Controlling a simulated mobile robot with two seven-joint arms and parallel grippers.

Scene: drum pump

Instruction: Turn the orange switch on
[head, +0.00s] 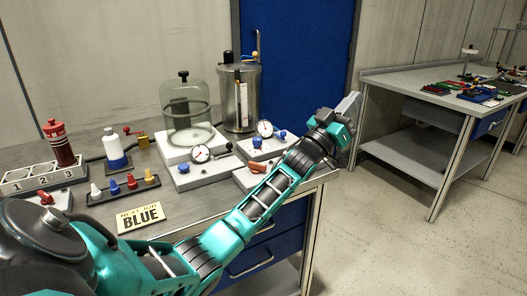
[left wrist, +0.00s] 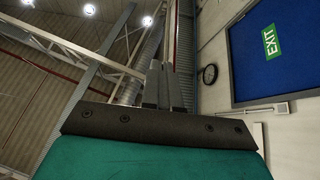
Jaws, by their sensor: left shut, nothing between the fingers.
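An orange switch lever (head: 257,167) sits on a white base (head: 243,180) near the right front edge of the workbench, partly behind my left forearm. Which way the lever is set is hard to tell. My left gripper (head: 352,103) is raised past the bench's right edge, up and to the right of the switch and apart from it. It is shut and empty, and its closed fingers also show in the left wrist view (left wrist: 163,85), pointing up toward the ceiling. My right gripper is not in view.
Near the switch stand white bases with gauges (head: 200,153) and blue knobs, a glass bell jar (head: 184,105) and a metal drum (head: 239,98). Another table (head: 410,83) stands right.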

